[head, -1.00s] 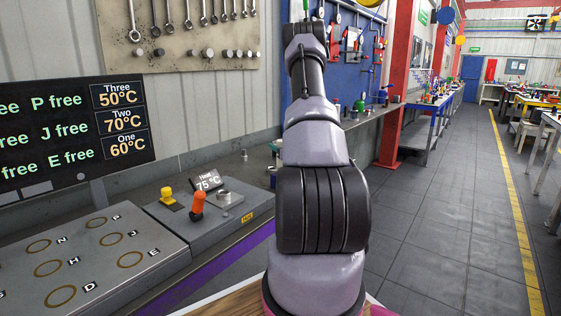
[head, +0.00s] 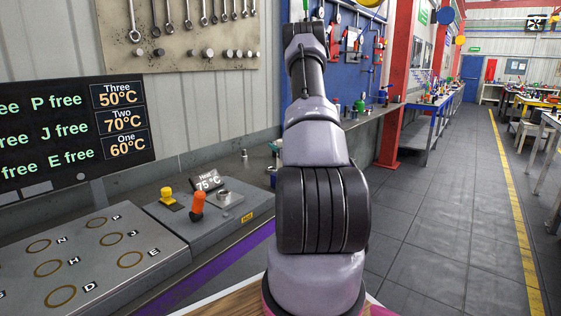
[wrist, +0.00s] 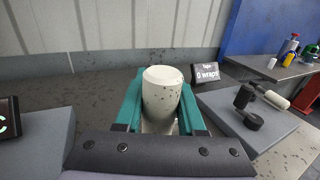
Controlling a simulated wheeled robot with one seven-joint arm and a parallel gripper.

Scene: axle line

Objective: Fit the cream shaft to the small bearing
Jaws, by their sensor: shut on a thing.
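The cream shaft (wrist: 162,92) stands upright between the teal fingers of my gripper (wrist: 160,104) in the wrist view. My gripper is shut on it, and its flat top shows above the fingers. The shaft's lower end is hidden.
The heater's display (head: 207,182) reads 75 °C. A grey panel (head: 85,262) with lettered rings lies left of it. In the wrist view, a tape unit (wrist: 249,112) stands right of the shaft beside a "0 wraps" sign (wrist: 205,72). The bench behind the shaft looks clear.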

